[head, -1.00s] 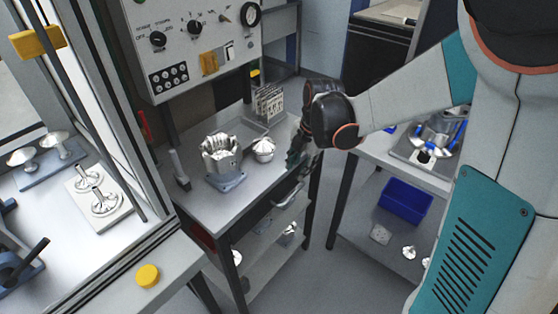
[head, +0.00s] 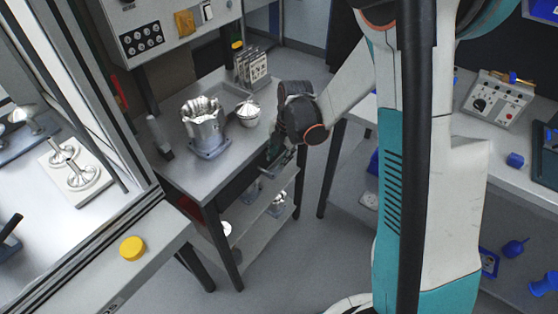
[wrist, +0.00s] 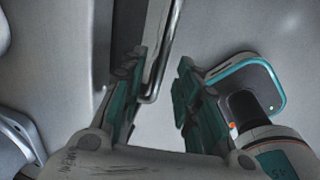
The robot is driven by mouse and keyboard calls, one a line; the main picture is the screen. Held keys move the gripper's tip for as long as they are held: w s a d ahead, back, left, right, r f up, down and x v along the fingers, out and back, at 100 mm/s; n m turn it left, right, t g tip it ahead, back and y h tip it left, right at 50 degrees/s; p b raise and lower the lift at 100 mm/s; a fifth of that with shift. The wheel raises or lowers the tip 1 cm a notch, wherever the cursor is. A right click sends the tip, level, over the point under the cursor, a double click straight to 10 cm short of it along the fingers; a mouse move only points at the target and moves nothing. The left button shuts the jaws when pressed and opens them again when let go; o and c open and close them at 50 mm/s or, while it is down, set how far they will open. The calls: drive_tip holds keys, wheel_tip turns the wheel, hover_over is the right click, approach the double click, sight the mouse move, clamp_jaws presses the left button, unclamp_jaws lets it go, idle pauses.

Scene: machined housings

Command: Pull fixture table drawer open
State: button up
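The fixture table (head: 183,176) is a grey bench with dark legs, left of centre in the head view. My gripper (head: 277,152) is at its front right edge, pointing down, and hides part of the front under the top. In the wrist view my gripper (wrist: 160,92) has its two teal-padded fingers apart. A bent metal bar handle (wrist: 165,50) runs down between them, closer to the left finger, with a clear gap to the right finger. I cannot tell whether the left finger touches it. The drawer looks shut, but its front is mostly hidden.
A metal housing (head: 205,125), a small domed part (head: 248,112) and a rack of plates (head: 251,67) stand on the table. A lower shelf (head: 255,215) holds small parts. Another bench (head: 465,135) stands at the right. The floor in front is free.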

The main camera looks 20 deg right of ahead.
drive_tip(key=shift+w+a+f, duration=0.1)
drive_tip(key=shift+f, duration=0.5)
clamp_jaws()
